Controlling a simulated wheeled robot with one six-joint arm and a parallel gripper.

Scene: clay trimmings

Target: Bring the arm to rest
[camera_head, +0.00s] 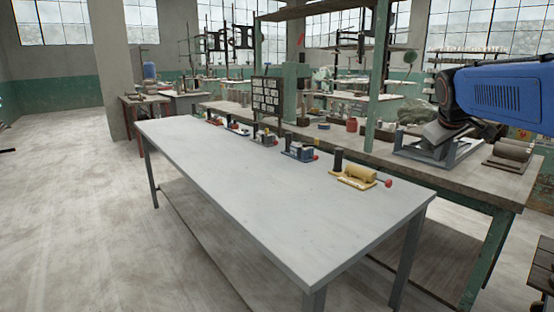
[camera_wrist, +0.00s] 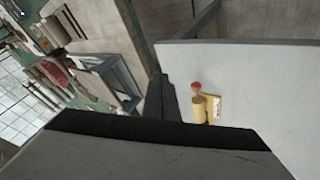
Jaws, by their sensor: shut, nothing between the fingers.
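My gripper (camera_wrist: 160,98) shows in the wrist view as a dark, narrow shape rising from the grey and black wrist body at the bottom. Its fingers look together, with nothing between them. It is not visible in the head view. There, my blue arm (camera_head: 500,95) reaches in from the right edge, above the back workbench. The wrist view looks down past the corner of the pale table (camera_wrist: 240,65). A yellow piece with a red knob (camera_wrist: 198,105) lies on that table, apart from the gripper.
The long pale table (camera_head: 250,190) is mostly bare in the head view. Several small devices line its back edge, including the yellow one (camera_head: 358,176). A cluttered workbench (camera_head: 480,185) with a green post (camera_head: 377,80) stands behind. The floor (camera_head: 70,220) at left is open.

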